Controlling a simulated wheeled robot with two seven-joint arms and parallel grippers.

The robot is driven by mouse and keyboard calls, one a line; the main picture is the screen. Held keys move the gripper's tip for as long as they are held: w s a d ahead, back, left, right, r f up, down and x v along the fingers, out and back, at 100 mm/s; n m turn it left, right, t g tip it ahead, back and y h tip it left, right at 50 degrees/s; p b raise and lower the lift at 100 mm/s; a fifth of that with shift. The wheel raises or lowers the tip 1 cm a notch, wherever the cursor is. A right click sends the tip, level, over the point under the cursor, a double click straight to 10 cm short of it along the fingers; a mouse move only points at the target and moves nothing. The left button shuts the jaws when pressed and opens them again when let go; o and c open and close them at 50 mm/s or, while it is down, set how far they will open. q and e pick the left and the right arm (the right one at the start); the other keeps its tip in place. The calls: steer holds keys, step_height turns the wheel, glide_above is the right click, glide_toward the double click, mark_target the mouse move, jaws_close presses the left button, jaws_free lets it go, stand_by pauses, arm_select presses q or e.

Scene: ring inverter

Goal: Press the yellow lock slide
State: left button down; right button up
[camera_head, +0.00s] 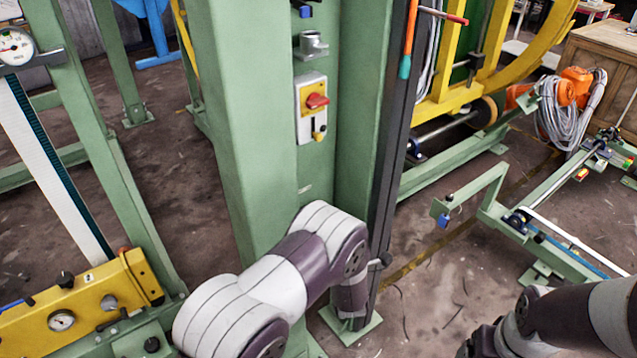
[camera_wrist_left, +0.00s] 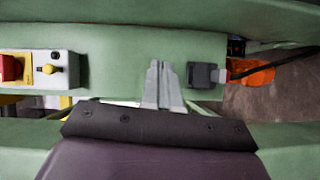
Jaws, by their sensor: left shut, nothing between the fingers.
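The yellow lock slide (camera_head: 319,134) is a small yellow and dark piece low on a pale switch box (camera_head: 303,95), under a red knob (camera_head: 316,101). The box is fixed to the green column. In the left wrist view the yellow slide (camera_wrist_left: 49,69) sits at the left, beside the red knob (camera_wrist_left: 10,69). My left gripper (camera_wrist_left: 160,68) is shut and empty in front of the green column, apart from the slide, on the side of it away from the red knob. In the head view my left arm hides this gripper. My right gripper is not in view.
A green column (camera_head: 240,120) stands in the middle. A yellow panel with a gauge (camera_head: 75,305) is at the lower left. A grey fitting (camera_head: 311,44) sits above the switch box. A green frame (camera_head: 560,240) stands at the right. Open floor (camera_head: 430,290) shows right of the column.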

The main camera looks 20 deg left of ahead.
mark_target(317, 136)
arm_select(q)
steer(key=s+a+r+n+t+y, duration=0.2)
steer(key=s+r+n+t+y, duration=0.1)
steer(key=r+n+y, duration=0.4)
step_height(317, 136, up, 4)
steer(key=n, duration=0.3)
steer(key=shift+s+n+t, duration=0.2)
steer(key=shift+n+t, duration=0.1)
steer(key=shift+n, duration=0.1)
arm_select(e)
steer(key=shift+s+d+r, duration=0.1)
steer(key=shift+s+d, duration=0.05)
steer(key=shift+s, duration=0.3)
arm_select(q)
steer(key=shift+a+r, duration=0.1)
steer(key=shift+r, duration=0.05)
steer(key=p+x, duration=0.1)
steer(key=x, duration=0.9)
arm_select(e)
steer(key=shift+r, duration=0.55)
arm_select(q)
steer(key=shift+s+r+p, duration=0.1)
steer(key=shift+r+p, duration=0.2)
steer(key=shift+r, duration=1.6)
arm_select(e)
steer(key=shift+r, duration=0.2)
